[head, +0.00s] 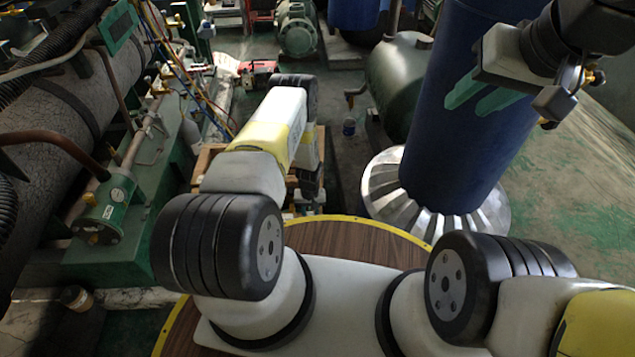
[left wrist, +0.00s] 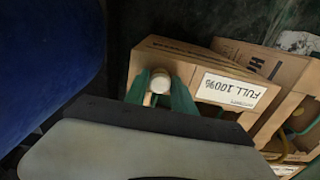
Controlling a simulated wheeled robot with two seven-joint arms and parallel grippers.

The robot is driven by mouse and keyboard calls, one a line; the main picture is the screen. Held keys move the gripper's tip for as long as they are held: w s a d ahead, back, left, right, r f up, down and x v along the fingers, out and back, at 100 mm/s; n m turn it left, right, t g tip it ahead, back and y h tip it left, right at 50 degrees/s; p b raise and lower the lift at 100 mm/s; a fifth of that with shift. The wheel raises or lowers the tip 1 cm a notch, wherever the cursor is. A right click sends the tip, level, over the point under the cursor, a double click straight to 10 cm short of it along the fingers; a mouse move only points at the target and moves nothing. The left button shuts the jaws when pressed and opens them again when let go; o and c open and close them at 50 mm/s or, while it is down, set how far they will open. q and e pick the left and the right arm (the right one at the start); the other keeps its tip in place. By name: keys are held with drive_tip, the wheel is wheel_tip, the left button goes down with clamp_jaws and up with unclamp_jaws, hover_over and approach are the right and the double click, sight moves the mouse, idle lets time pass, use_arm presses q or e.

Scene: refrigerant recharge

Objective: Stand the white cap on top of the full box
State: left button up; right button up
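In the left wrist view, the white cap (left wrist: 160,84) is small and round. It sits between the green fingertips of my left gripper (left wrist: 161,88), which look closed on its sides. The full box (left wrist: 165,58) is a brown cardboard box with a "FULL 100%" label that reads upside down. The cap and fingertips show in front of this box; whether the cap touches it I cannot tell. In the head view my left arm hides its gripper and the cap. My right gripper (head: 483,97) is raised at the upper right, its green fingers apart and empty.
A second cardboard box (left wrist: 265,65) stands beside the full box, with hoses or tubes near it. A large blue cylinder (head: 465,110) stands on a ribbed metal base to the right of my left arm. Green machinery and pipes (head: 105,215) line the left side. Open floor lies at the right.

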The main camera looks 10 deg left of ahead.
use_arm(q)
drive_tip(key=shift+o, duration=1.3)
drive_tip(key=shift+r, duration=0.1)
